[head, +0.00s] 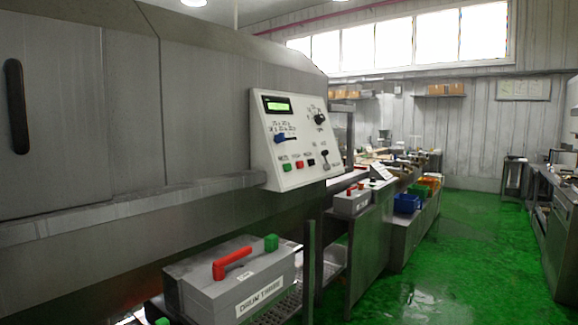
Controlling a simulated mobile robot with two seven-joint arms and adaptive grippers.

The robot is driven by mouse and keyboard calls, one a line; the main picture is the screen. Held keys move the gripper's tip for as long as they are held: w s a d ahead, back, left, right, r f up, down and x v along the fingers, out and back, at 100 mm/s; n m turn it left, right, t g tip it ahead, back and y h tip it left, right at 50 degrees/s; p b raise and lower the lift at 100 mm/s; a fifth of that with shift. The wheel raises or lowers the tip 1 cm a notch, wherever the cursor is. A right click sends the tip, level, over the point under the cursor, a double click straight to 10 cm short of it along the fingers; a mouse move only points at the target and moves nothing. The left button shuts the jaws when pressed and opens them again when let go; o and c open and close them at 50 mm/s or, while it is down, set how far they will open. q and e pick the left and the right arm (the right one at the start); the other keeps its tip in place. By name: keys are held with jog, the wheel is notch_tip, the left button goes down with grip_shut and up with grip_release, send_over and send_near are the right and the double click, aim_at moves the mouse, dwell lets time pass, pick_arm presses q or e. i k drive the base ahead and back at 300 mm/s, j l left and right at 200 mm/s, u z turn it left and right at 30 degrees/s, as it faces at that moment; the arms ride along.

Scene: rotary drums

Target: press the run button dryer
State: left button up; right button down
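A sloped white control panel (296,140) is mounted on the side of a large grey metal machine (90,110). The small labels are too small to read, so I cannot tell which button is marked run. Neither of my grippers is in view.
A grey box (240,280) with a red handle (232,262) and green knob (271,242) stands below the panel. Benches with a second grey box (351,201), blue crates (407,203) and orange crates (429,184) run behind. The green floor (470,250) is open at right.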

aim_at(287, 167)
jog(key=i+l+u, duration=0.1)
jog(key=i+l, duration=0.2)
jog(key=i+l+u, duration=0.1)
jog(key=i+l, duration=0.2)
jog(key=l, duration=0.15)
jog(key=i+l+u, duration=0.1)
jog(key=i+l, duration=0.2)
jog(key=i+l+u, duration=0.1)
jog(key=i+l, duration=0.2)
jog(key=l, duration=0.25)
